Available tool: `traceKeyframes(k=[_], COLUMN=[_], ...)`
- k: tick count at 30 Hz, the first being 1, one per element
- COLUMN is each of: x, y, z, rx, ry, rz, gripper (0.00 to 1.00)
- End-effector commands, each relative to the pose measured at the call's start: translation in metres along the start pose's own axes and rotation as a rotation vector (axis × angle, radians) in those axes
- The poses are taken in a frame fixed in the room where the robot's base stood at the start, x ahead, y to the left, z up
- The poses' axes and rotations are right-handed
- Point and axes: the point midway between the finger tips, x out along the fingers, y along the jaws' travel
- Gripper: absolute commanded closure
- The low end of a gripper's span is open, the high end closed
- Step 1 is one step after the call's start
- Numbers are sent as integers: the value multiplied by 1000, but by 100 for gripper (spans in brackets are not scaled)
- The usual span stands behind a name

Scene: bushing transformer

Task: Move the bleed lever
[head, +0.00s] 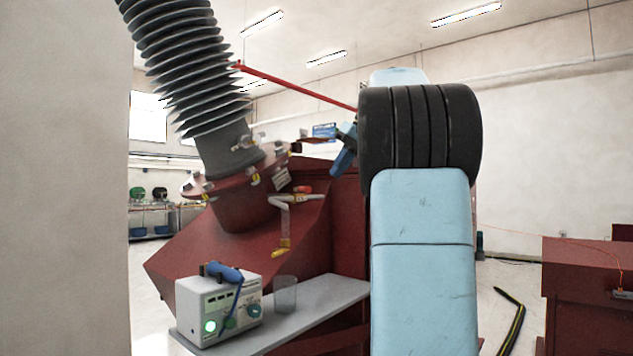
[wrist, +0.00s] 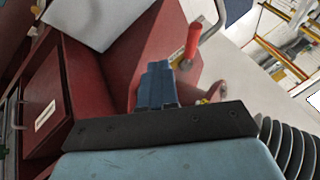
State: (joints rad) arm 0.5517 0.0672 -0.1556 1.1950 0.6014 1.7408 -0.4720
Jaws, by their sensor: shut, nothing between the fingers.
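The bleed lever, a short red handle (head: 303,189), sits on a pale bent pipe (head: 288,215) at the side of the red transformer body, below the bushing flange. In the wrist view, the red lever (wrist: 188,45) stands just right of my fingertips, with a gap visible between them. My gripper (wrist: 157,68) has its blue fingers together with nothing between them. In the head view, my gripper (head: 343,152) is above and right of the lever, partly hidden by my arm. The pipe ends in a yellow tip (head: 280,253).
The dark ribbed bushing (head: 185,65) rises from a bolted red flange (head: 225,178). A grey shelf (head: 330,292) below holds a white instrument box (head: 215,310) with a blue tool on top and a clear cup (head: 285,293). A thin red bar (head: 300,86) crosses above.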

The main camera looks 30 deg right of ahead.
Motion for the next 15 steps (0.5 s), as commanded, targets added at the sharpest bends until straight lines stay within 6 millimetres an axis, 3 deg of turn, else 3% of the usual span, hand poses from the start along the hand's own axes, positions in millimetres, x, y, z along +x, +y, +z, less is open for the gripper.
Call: traceKeyframes(k=[6,15], x=[36,53], y=[-5,-30], z=[1,3], rx=[-2,0], ry=[0,-1], rz=[-1,1], gripper=[100,100])
